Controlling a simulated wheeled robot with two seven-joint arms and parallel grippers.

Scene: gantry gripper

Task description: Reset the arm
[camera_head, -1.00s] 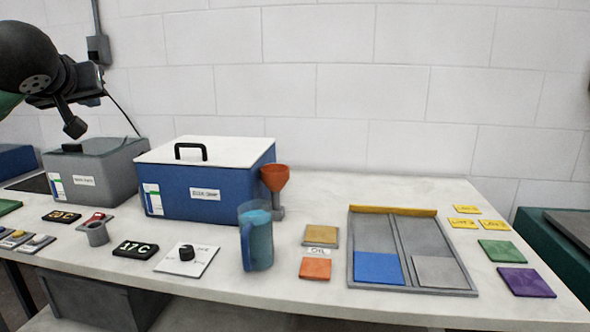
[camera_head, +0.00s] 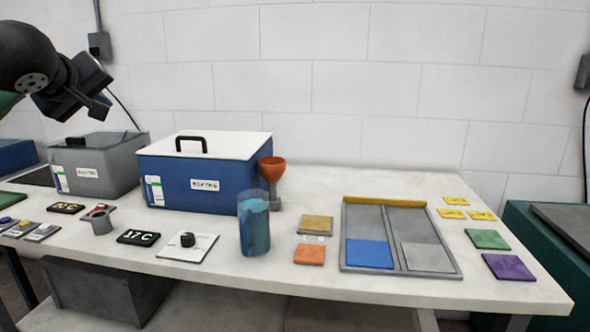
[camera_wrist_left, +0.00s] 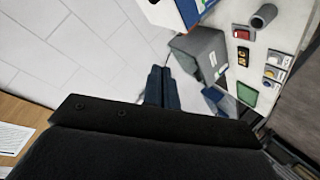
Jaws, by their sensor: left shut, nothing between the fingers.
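My left gripper (camera_head: 99,106) is at the upper left in the head view, raised in the air above and in front of the grey box (camera_head: 98,165). In the left wrist view its two dark fingers (camera_wrist_left: 161,88) lie together with nothing between them. The gripper is apart from the table and everything on it. My right gripper does not show in either view.
A blue box with a white lid (camera_head: 205,180), a jug of blue liquid (camera_head: 254,225), an orange funnel (camera_head: 271,170) and a two-part tray (camera_head: 401,270) stand on the white table. Small panels and coloured tiles lie around them.

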